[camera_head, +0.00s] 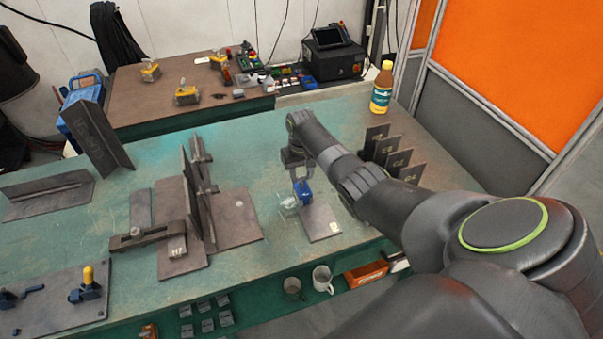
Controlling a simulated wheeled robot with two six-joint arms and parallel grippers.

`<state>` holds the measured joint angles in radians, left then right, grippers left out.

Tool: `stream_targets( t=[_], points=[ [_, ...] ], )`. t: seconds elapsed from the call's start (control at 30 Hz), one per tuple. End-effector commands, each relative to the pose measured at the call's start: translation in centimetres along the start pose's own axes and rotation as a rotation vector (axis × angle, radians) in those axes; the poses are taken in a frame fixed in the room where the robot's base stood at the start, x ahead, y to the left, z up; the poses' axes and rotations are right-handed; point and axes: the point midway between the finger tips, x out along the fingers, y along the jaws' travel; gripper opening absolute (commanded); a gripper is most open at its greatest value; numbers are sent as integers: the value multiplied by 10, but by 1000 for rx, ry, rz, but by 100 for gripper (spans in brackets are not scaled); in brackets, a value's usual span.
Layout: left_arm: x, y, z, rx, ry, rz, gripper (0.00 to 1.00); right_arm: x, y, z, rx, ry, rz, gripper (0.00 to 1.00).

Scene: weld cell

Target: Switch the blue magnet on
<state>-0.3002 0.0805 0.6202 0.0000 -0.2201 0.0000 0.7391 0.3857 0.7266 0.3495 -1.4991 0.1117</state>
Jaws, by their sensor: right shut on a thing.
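The blue magnet (305,194) is a small blue block on a grey steel plate (321,224) near the middle of the green table. My right arm comes in from the right, and its gripper (298,172) points down at the magnet from above. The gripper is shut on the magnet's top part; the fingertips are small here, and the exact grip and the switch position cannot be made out. A pale, clear object (289,204) lies beside the magnet on the left. My left gripper is not in view.
Upright steel plates (195,190) with a clamp bar stand left of the magnet. Several marked plates (390,160) stand in a rack behind my right forearm. A bottle (382,88) stands at the back right. Mugs (322,279) sit below the front edge. Table between is clear.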

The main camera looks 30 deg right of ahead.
Motion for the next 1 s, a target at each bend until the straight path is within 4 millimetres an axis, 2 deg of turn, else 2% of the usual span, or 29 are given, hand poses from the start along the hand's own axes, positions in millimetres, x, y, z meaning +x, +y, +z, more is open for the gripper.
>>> stream_targets(
  t=[0.37,1.0],
  points=[
    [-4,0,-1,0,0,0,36,-1,0,0,-105,0,0,15],
    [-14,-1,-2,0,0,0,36,-1,0,-1,-678,1,0,15]
  ],
)
